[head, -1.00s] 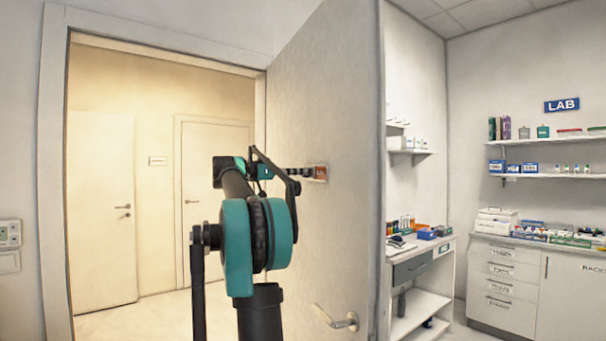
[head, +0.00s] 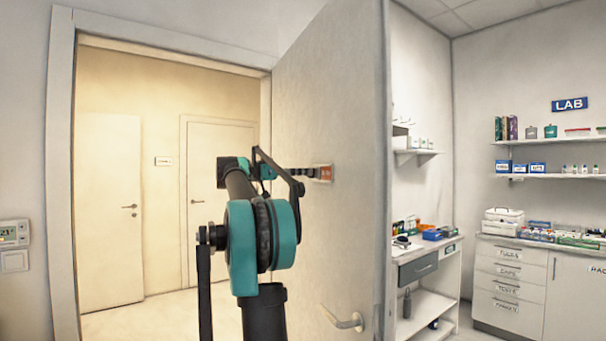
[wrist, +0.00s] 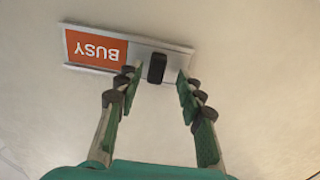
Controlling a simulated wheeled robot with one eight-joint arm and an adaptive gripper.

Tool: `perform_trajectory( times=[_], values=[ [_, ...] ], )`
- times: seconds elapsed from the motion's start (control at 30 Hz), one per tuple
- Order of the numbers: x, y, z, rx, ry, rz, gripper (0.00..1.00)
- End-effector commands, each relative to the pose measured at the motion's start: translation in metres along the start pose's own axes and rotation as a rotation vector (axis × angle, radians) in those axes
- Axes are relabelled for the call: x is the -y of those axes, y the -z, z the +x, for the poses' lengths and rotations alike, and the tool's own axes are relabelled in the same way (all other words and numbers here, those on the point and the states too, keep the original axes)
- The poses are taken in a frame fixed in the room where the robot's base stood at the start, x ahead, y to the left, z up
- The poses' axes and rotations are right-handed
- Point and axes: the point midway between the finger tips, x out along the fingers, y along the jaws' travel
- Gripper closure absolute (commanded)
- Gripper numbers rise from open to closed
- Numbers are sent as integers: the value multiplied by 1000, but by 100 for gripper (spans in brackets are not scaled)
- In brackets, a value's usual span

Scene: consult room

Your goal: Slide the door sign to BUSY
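The door sign is a pale rail fixed to the open door; it shows in the wrist view (wrist: 81,66) upside down, with the orange-red word BUSY uncovered at its left end. A black knob (wrist: 157,67) stands on the rail to the right of the word. My gripper (wrist: 160,72) is open, its fingertips on either side of the knob with a gap on each side. In the head view the sign (head: 326,173) shows as a small red patch at the end of my gripper (head: 312,173); my fingers partly hide it.
The door (head: 330,100) stands open, with its handle (head: 343,320) low below the sign. A doorway to a corridor lies left. A desk (head: 425,265), shelves and a drawer cabinet (head: 508,283) stand to the right, beyond the door edge.

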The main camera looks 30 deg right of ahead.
Motion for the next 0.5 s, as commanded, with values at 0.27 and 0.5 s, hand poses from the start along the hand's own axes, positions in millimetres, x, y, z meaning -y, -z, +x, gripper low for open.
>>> perform_trajectory(
  times=[0.27,0.5],
  values=[
    [1,0,-50,0,4,0,62],
    [1,0,-94,0,3,0,62]
  ],
)
